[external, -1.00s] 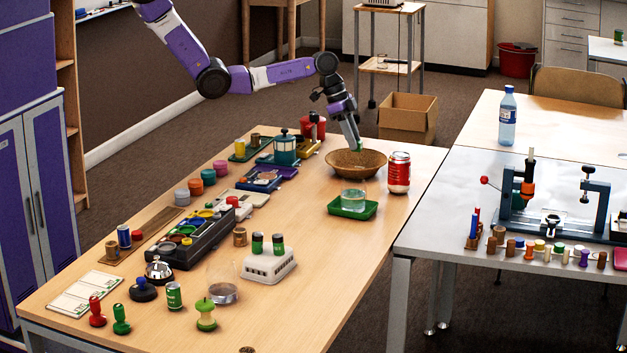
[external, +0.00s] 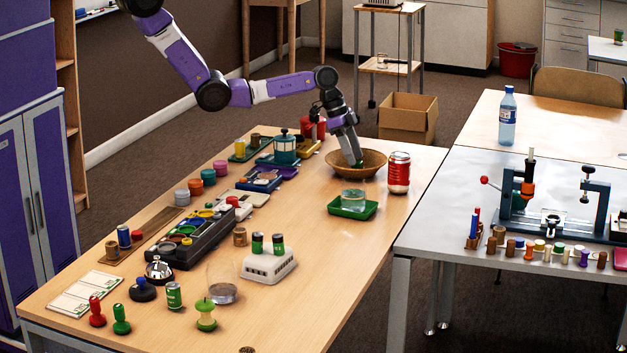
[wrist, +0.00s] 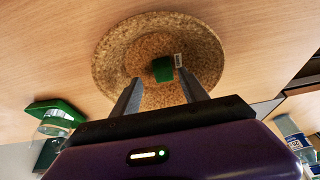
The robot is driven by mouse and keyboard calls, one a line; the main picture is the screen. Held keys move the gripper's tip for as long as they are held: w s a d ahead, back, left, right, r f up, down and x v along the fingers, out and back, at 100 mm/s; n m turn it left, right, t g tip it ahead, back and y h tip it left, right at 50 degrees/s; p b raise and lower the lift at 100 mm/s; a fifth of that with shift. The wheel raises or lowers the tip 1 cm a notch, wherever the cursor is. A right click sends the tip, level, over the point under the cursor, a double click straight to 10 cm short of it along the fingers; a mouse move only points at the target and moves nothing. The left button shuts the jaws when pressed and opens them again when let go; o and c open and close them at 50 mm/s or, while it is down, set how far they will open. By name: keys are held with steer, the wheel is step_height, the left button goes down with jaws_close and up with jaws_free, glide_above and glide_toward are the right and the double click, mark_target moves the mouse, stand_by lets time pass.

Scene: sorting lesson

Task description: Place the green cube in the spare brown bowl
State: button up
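The brown bowl (external: 341,171) stands at the far end of the wooden table. It is woven-looking and round, and fills the upper middle of the wrist view (wrist: 112,66). The green cube (wrist: 163,69) is inside the bowl, with a small pale tag beside it. A bit of green shows at my fingertips in the external view. My gripper (external: 355,161) reaches down into the bowl. In the wrist view its two fingers (wrist: 159,84) stand apart, with gaps on both sides of the cube, so it is open.
A green tray (external: 366,211) with a glass of clear liquid (external: 353,198) stands just in front of the bowl. A red can (external: 399,173) stands to its right. Trays and small items line the table's left side. The near right tabletop is clear.

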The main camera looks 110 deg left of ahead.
steer(key=shift+r, duration=0.1)
stand_by(0.5)
step_height(320, 180, up, 7)
steer(key=p, duration=0.6)
